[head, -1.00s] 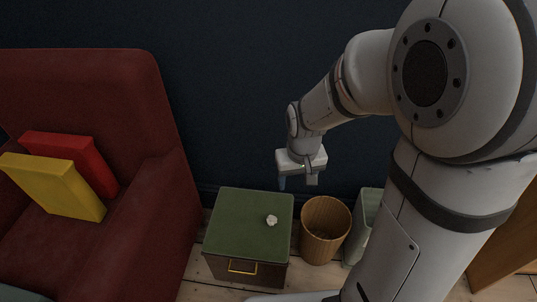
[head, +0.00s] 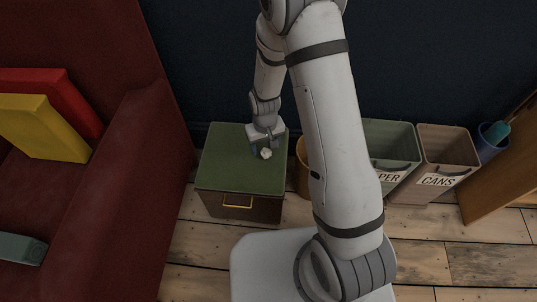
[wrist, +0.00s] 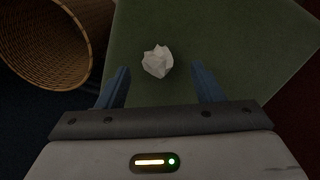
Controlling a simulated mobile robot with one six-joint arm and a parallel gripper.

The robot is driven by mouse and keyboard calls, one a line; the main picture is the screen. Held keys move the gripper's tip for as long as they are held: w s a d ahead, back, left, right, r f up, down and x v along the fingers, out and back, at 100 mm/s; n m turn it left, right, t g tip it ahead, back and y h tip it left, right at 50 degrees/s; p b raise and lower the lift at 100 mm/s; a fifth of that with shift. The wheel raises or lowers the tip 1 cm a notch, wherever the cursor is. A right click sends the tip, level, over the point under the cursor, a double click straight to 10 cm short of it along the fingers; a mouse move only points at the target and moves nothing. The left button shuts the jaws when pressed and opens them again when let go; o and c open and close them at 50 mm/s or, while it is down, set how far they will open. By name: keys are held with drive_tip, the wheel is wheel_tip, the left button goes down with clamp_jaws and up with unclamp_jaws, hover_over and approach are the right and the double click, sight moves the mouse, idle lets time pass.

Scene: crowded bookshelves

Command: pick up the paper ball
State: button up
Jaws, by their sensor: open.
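The paper ball (head: 266,154) is small, white and crumpled. It rests on the green top of a small cabinet (head: 222,172) with a gold drawer handle. In the wrist view the ball (wrist: 158,61) lies just beyond my fingertips, a little left of the middle of the gap between them. My gripper (wrist: 160,75) is open and empty, with its two blue fingers apart on either side. In the head view my gripper (head: 263,150) is low over the cabinet's right side, close to the ball. I cannot tell its exact height above the top.
A wicker basket (wrist: 45,40) stands beside the cabinet, partly hidden by my arm in the head view. Green (head: 391,150) and brown "CANS" (head: 445,160) bins and a blue bin (head: 490,143) stand to the right. A red armchair (head: 125,150) with cushions is on the left.

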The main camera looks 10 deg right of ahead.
sight(266, 150)
wheel_tip(266, 150, down, 4)
drive_tip(key=shift+d+f+b, duration=0.1)
drive_tip(key=shift+f+b, duration=0.05)
drive_tip(key=shift+b, duration=0.7)
drive_tip(key=c, duration=1.1)
